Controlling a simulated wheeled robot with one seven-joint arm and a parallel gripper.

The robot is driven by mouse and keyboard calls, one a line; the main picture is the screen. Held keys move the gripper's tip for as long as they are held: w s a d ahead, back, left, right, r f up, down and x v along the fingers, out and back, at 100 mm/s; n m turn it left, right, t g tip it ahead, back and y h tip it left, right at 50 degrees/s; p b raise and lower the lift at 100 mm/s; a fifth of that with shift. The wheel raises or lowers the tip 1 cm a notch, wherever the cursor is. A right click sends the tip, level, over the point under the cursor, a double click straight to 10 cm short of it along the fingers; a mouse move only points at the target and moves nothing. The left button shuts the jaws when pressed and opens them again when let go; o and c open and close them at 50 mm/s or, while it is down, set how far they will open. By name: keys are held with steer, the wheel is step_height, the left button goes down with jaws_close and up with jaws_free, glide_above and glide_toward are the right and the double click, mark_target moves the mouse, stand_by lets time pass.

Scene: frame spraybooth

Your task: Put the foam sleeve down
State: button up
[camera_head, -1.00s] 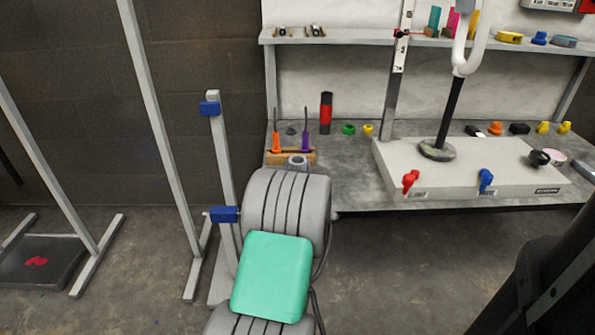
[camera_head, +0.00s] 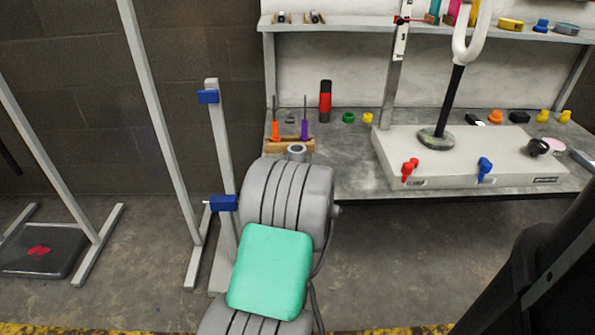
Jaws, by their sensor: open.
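I cannot tell for sure which thing is the foam sleeve. A short grey ring (camera_head: 297,151) rests on the bench (camera_head: 350,178) in front of the tool rack, just beyond the top of my grey ribbed arm with its teal panel. A black tube (camera_head: 450,100) stands tilted on a round grey disc, with a white hooked pipe (camera_head: 474,40) on its upper end. A red and black cylinder (camera_head: 325,100) stands upright at the back of the bench. My gripper is not visible; the arm may hide it.
A wooden rack (camera_head: 289,145) holds an orange and a purple tool. A pale box (camera_head: 470,152) with red and blue taps fills the bench's right side. Grey posts (camera_head: 222,150) with blue blocks stand left of my arm. A dark tray (camera_head: 42,255) lies on the floor.

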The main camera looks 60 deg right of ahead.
steer(key=b+v, duration=0.1)
steer(key=v, duration=0.8)
steer(key=shift+s+a, duration=0.1)
steer(key=shift+a, duration=0.05)
steer(key=w+a+n+t+y, duration=0.1)
steer(key=w, duration=0.1)
steer(key=w+a+y, duration=0.1)
steer(key=w, duration=0.2)
steer(key=w+a+n+t+y, duration=0.1)
steer(key=w, duration=0.2)
steer(key=shift+a+f+n+t, duration=0.2)
steer(key=shift+a+n+t, duration=0.1)
steer(key=shift+a, duration=0.1)
steer(key=w+a+f+n+y, duration=0.2)
steer(key=w+a+n+y, duration=0.35)
steer(key=a, duration=0.55)
steer(key=w+a+f+n+y, duration=0.2)
steer(key=w+a+y, duration=0.4)
steer(key=w+a, duration=0.4)
steer(key=s+a+n+g+y, duration=0.1)
steer(key=s+a+g, duration=0.3)
steer(key=s+a, duration=0.3)
steer(key=s+a+n+g+y, duration=0.1)
steer(key=s+a+g, duration=0.4)
steer(key=a, duration=1.1)
steer(key=shift+s, duration=1.25)
